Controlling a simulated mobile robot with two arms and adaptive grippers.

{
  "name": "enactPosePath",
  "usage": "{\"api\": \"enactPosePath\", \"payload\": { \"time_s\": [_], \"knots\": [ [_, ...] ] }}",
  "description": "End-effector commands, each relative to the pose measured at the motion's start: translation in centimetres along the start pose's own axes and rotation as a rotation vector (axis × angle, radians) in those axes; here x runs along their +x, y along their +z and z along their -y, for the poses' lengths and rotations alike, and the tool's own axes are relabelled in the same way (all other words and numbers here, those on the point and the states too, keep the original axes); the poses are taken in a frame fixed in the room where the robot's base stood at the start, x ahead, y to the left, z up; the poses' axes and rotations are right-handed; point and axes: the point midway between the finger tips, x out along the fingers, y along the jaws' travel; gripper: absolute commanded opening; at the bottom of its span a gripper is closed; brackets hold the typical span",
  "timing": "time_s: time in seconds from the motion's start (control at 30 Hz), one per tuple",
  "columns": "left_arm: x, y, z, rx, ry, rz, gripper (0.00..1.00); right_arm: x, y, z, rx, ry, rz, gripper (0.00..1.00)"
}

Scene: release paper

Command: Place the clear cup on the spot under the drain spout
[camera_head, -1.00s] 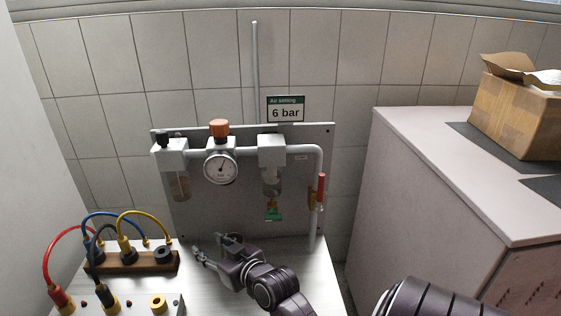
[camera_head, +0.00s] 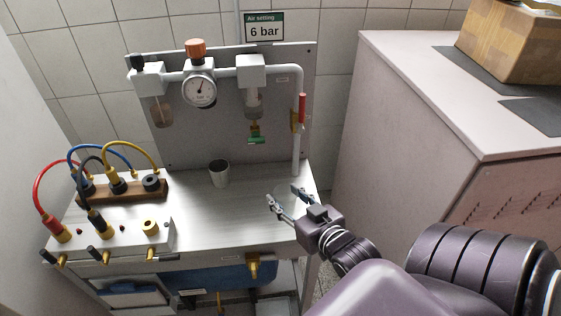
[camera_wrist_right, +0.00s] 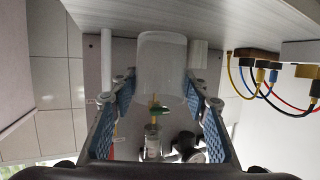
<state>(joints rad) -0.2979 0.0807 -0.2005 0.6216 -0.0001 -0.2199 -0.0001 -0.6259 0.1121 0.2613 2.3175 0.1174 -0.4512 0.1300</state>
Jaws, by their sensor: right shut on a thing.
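The clear cup (camera_wrist_right: 162,62) shows in the right wrist view, see-through and between the padded fingers of my right gripper (camera_wrist_right: 160,100); that view is upside down. In the head view my right gripper (camera_head: 284,197) is shut on it over the right part of the bench, fingers pointing up-left. The cup itself is hard to make out there. The drain spout with its green valve (camera_head: 256,137) hangs under the right filter bowl, up and left of the gripper. It also shows through the wrist view (camera_wrist_right: 158,110). My left gripper is not in view.
A grey cup with a dark inside (camera_head: 219,175) stands upright on the bench (camera_head: 205,208), left of the gripper. A vertical pipe with a red handle (camera_head: 302,108) stands right of the spout. A wooden plug rack (camera_head: 120,191) with cables is at the left.

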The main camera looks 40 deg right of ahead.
Motion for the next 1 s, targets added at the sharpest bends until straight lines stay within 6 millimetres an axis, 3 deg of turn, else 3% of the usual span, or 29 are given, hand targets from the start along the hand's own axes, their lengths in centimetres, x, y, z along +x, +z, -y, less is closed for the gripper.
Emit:
{"api": "enactPosePath", "payload": {
  "time_s": [0.17,0.8,1.0],
  "knots": [
    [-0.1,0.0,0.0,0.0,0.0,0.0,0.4,0.2,-0.5,0.1,-0.001,-0.004,-0.004,0.26],
    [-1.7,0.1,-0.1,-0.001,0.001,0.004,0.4,14.4,-4.9,0.1,-0.002,-0.002,-0.004,0.26],
    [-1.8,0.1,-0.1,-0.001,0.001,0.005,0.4,16.4,-5.2,0.2,-0.001,-0.003,0.0,0.26]
  ]
}}
